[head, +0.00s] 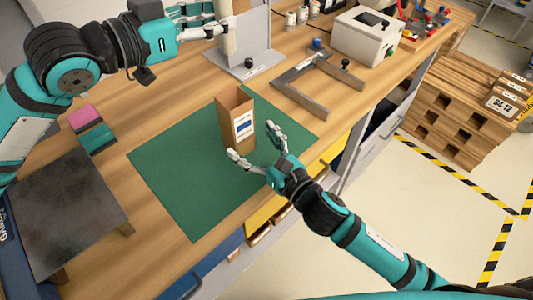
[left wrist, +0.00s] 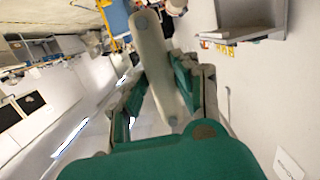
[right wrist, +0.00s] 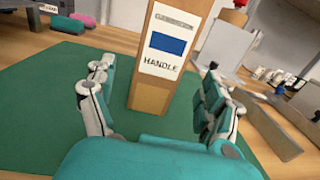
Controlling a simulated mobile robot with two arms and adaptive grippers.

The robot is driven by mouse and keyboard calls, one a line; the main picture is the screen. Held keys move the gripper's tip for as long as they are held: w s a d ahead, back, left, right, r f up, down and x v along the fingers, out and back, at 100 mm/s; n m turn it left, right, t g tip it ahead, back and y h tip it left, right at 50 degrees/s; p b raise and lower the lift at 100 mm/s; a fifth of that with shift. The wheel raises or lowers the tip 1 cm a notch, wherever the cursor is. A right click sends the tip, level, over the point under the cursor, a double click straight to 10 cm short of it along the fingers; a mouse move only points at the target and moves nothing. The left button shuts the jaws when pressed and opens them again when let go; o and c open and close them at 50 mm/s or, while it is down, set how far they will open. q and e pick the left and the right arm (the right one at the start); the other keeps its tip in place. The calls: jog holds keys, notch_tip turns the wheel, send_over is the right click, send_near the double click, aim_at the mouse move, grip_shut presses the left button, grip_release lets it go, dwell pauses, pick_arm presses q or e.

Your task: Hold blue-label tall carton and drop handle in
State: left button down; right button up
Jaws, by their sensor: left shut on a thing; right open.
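The tall brown carton (head: 229,130) stands upright on the green mat (head: 175,165), its top open. Its white label with a blue block reads HANDLE in the right wrist view (right wrist: 168,42). My right gripper (head: 256,146) is open in front of the label side. In the right wrist view its fingers are spread to either side of the carton, with no clear contact. My left gripper (head: 218,20) is shut on a long pale handle (left wrist: 155,65), up and behind the carton near a grey stand. The handle also shows in the head view (head: 228,40). The carton's inside is mostly hidden.
The grey stand (head: 256,40) and an angled metal frame (head: 302,92) are behind the mat. A white box (head: 365,38) is further right. Pink and teal blocks (head: 85,118) and a dark plate (head: 65,205) lie left. Much of the mat is free.

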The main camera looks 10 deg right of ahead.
aim_at(245, 135)
jog(key=x, duration=0.6)
jog(key=shift+w+a, duration=0.1)
jog(key=shift+w, duration=0.1)
jog(key=c, duration=1.2)
